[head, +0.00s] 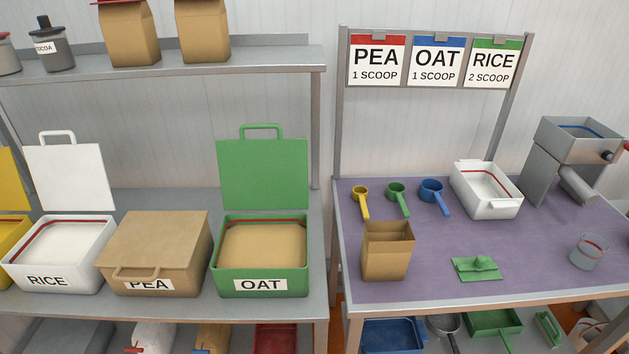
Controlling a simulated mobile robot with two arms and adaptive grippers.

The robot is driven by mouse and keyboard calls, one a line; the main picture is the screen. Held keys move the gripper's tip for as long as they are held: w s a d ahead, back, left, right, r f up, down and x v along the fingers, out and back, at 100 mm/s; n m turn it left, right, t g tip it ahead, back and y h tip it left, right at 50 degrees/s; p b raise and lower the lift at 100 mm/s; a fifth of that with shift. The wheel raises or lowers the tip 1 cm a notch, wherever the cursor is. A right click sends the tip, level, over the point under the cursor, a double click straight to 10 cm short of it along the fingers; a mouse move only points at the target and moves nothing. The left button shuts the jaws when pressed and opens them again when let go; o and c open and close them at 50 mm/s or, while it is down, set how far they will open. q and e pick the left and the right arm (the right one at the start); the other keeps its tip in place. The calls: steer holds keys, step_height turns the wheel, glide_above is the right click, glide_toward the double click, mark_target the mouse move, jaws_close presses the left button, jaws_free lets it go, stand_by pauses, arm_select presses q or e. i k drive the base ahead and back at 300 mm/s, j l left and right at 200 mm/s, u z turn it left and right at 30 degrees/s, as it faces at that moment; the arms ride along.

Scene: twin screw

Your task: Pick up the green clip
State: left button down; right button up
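Several green things show in the head view, and I cannot tell for sure which is the green clip. A small flat green piece with a raised lump (478,268) lies on the purple table top (450,235), right of the open brown paper bag (387,252). A narrow green item (548,328) lies on the shelf below the table. A green strip (496,43) tops the RICE card on the rack. Neither of my grippers is in view.
Yellow (361,201), green (397,198) and blue (433,195) scoops lie at the table's back left. Labelled bins, including OAT (260,285), fill the left bench.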

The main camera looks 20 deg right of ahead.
mark_target(478, 267)
steer(key=z, duration=1.8)
steer(key=i+l+u, duration=0.15)
steer(key=i+l, duration=0.2)
steer(key=l, duration=0.1)
